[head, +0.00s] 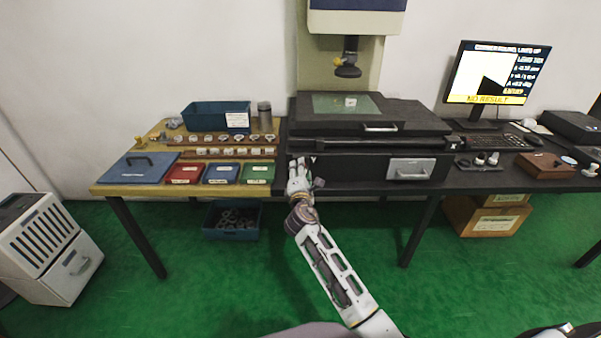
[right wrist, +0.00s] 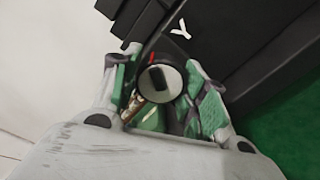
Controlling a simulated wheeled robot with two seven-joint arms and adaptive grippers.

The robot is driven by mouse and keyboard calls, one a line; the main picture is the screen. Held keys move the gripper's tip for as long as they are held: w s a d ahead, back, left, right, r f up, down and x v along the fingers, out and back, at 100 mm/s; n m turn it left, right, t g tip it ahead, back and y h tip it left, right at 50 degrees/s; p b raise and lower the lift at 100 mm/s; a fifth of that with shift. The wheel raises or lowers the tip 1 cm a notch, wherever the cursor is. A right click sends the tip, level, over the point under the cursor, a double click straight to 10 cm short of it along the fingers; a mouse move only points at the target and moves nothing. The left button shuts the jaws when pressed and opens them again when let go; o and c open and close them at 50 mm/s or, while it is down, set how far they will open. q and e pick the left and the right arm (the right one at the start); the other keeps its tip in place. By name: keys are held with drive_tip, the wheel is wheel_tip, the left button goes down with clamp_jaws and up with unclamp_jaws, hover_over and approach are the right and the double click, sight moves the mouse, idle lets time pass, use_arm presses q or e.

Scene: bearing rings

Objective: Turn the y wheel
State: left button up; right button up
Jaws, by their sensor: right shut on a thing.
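The y wheel (right wrist: 172,90) shows in the right wrist view as a small round knob with a dark rim, a pale face, a black block on it and a red mark at its top. A white letter Y (right wrist: 181,31) is on the black stage just beyond it. My right gripper (right wrist: 160,86) is shut on the wheel, one finger on each side. In the head view my right gripper (head: 298,166) is at the front left of the black measuring machine (head: 350,172) and hides the wheel there. My left gripper is not in view.
The wooden bench (head: 108,190) at left holds a blue mat, red, blue and green trays, and rows of rings. The stage (head: 410,122) with its glass plate sits above my right gripper. A monitor (head: 495,72) stands at right. Green floor is open in front.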

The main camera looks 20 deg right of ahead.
drive_tip(key=shift+f, duration=0.1)
drive_tip(key=o, duration=1)
drive_tip(key=shift+o, duration=0.2)
drive_tip(key=shift+s, duration=0.15)
drive_tip(key=v, duration=0.7)
drive_tip(key=shift+s, duration=0.1)
